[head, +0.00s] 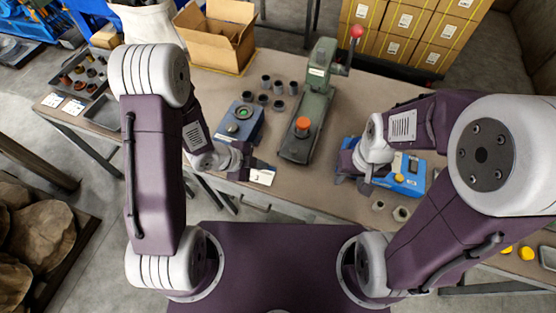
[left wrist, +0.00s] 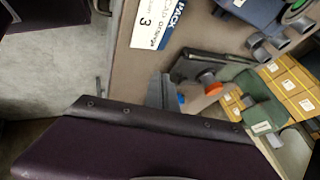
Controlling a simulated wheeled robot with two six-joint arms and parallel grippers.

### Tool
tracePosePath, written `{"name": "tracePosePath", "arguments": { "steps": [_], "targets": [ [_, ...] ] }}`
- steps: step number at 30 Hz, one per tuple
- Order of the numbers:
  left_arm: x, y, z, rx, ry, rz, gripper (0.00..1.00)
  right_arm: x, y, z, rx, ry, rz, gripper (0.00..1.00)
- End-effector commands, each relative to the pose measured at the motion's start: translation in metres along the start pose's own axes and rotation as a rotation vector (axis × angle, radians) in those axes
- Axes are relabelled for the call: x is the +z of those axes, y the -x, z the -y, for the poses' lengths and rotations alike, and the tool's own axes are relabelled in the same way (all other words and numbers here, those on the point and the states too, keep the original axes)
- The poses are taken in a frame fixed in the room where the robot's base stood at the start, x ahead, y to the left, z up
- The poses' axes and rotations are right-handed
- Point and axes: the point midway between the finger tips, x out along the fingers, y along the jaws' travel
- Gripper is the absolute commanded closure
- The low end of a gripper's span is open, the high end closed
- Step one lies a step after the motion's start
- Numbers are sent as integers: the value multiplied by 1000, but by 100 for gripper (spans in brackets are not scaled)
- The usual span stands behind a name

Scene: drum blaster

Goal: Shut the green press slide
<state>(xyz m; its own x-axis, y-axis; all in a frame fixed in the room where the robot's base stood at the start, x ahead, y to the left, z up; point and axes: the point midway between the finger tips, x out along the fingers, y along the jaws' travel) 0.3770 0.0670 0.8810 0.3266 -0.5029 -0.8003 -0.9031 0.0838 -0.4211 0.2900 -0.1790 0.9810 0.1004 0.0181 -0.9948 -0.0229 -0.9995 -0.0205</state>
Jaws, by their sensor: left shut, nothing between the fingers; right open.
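The green press (head: 318,88) stands mid-table with a red ball on its lever. An orange cylinder (head: 302,124) sits on its long low front part (head: 296,148), which points toward me; I cannot tell how far the slide is out. The left wrist view also shows the green press (left wrist: 262,105) and orange cylinder (left wrist: 207,78). My left gripper (head: 258,165) is shut and empty, left of the press's front end and apart from it in the head view. Its fingers show in the left wrist view (left wrist: 163,92). My right gripper (head: 343,172) is open beside the blue machine (head: 408,178).
A blue-grey device (head: 240,122) with a green round top and several grey cups (head: 265,84) stand left of the press. A white printed card (head: 262,176) lies by the front edge. An open cardboard box (head: 216,38) is behind.

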Motion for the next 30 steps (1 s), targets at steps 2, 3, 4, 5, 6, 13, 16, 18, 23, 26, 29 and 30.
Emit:
{"name": "tracePosePath", "arguments": {
  "steps": [2, 3, 4, 5, 6, 13, 16, 18, 23, 26, 29, 30],
  "targets": [
    [0, -18, -2, 4, -2, -1, 100, 1, -5, 0, 0, 0, 0, 56],
    [0, -26, -2, 5, -2, -1, 100, 1, -6, 0, 0, 0, 1, 56],
    [0, -33, -2, 5, -2, -1, 100, 1, -7, 0, 0, 0, 1, 56],
    [0, -40, -2, 4, -1, -1, 100, 1, -7, 0, 0, 0, 1, 56],
    [0, -48, -2, 4, -2, -1, 100, 1, -8, 0, 0, 0, 1, 56],
    [-1, -88, 8, -3, -2, 0, 100, 1, -3, 0, 0, 0, 1, 56],
    [-1, -95, 22, -3, -2, 1, 100, 0, 2, 0, 0, 0, 0, 56],
    [-1, -99, 28, -1, -1, 1, 100, 0, 4, 0, 0, 0, 0, 56],
    [0, -104, 35, -2, 0, 2, 100, 0, 5, 0, 0, 0, 1, 56],
    [0, -104, 36, -1, 0, 2, 100, 0, 4, 0, 0, 0, 1, 56],
    [0, -104, 35, -1, 0, 2, 100, 0, 4, 0, 0, 0, 1, 56],
    [0, -104, 35, -1, 0, 2, 100, 0, 4, 0, 0, 0, 1, 56]
  ]
}}
